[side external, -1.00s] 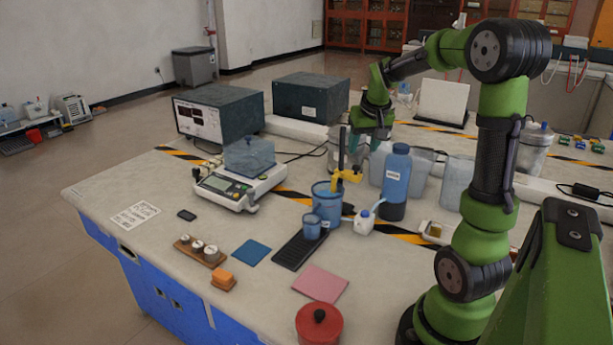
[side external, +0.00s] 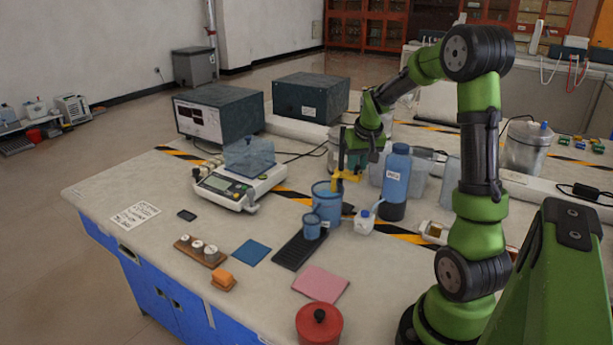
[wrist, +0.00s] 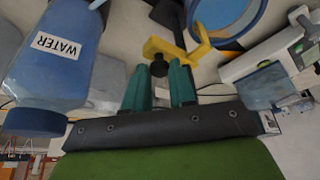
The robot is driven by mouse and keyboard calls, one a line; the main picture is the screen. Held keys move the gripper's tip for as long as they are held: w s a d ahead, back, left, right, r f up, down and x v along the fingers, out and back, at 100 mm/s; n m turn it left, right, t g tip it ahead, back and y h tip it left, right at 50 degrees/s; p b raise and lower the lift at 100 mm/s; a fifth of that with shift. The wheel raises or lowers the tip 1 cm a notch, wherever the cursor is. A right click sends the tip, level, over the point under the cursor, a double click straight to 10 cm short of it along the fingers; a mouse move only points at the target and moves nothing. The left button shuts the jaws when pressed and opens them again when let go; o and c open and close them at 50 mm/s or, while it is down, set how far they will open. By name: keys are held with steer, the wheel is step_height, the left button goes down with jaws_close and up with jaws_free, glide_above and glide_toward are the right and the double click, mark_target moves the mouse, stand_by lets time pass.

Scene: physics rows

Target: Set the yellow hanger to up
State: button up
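The yellow hanger (side external: 347,176) is a bracket on a dark upright post (side external: 341,150) above the blue bucket (side external: 326,203). In the wrist view the hanger (wrist: 176,50) extends from beside the bucket rim (wrist: 252,22) toward my fingers, with a black knob (wrist: 159,66) at its near end. My gripper (wrist: 158,70) has its two teal fingers apart, one on each side of the knob; I cannot tell whether they touch it. In the side view my gripper (side external: 353,164) is beside the hanger, and the fingertips are partly hidden.
A blue water bottle (side external: 397,172) stands close to my gripper and fills the left of the wrist view (wrist: 55,65). A small white jug (side external: 364,222) and a balance (side external: 240,188) are nearby.

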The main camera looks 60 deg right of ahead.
jaws_close()
step_height(320, 180, up, 10)
steer(key=shift+r, duration=0.15)
steer(key=shift+o, duration=2)
jaws_free()
steer(key=shift+o, duration=1.1)
steer(key=v, duration=1.6)
steer(key=shift+r, duration=0.3)
